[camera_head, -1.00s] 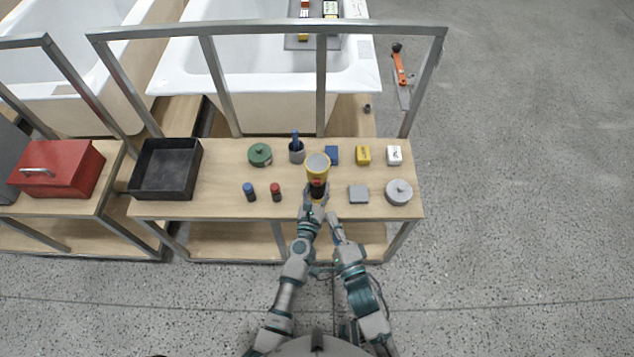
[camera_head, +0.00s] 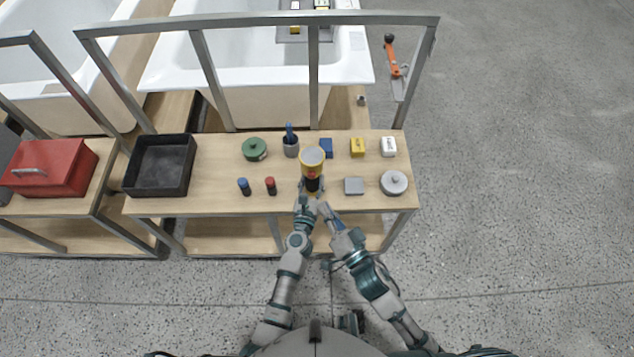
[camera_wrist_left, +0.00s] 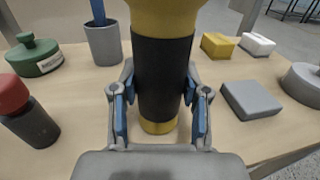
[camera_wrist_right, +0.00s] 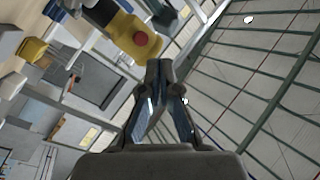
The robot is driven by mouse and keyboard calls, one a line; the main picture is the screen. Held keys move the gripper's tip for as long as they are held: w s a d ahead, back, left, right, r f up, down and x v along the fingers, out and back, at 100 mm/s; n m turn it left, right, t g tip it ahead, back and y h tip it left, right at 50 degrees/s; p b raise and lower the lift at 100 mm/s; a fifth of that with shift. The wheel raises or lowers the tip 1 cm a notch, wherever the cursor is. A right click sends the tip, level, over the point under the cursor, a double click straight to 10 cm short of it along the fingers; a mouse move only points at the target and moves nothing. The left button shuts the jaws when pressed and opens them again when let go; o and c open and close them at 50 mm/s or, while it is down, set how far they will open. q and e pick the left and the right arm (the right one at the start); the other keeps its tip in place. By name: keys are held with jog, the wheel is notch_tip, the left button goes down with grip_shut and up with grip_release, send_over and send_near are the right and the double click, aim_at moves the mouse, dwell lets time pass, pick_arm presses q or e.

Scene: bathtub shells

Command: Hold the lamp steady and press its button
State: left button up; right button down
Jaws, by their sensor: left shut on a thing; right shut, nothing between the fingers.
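The lamp (camera_head: 312,163) is a yellow and black flashlight standing upright near the front edge of the bench, with a red button on its side facing me. My left gripper (camera_head: 308,190) is shut around its black grip; the left wrist view shows a finger on each side of the black body (camera_wrist_left: 162,80). The red button (camera_wrist_right: 141,38) shows in the right wrist view on the yellow head. In the head view the right gripper (camera_head: 324,208) is beside the left one.
The bench (camera_head: 220,165) also holds a black tray (camera_head: 160,165), a green pot (camera_head: 254,149), a grey cup (camera_head: 291,149), blue and red-capped bottles, small boxes, a grey block (camera_head: 354,186) and a round grey tin (camera_head: 394,183). A metal rail (camera_head: 260,18) runs behind.

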aim_at(309, 176)
jog(key=d+n+g, duration=0.1)
jog(key=n, duration=0.8)
jog(key=d+n+g+y, duration=0.1)
jog(key=d+n, duration=0.1)
jog(key=n, duration=0.7)
jog(key=d+n+g+y, duration=0.1)
jog(key=n, duration=0.9)
jog(key=shift+w+d, duration=0.35)
jog(key=x, duration=1)
jog(key=shift+s+a, duration=0.1)
jog(key=shift+a, duration=0.05)
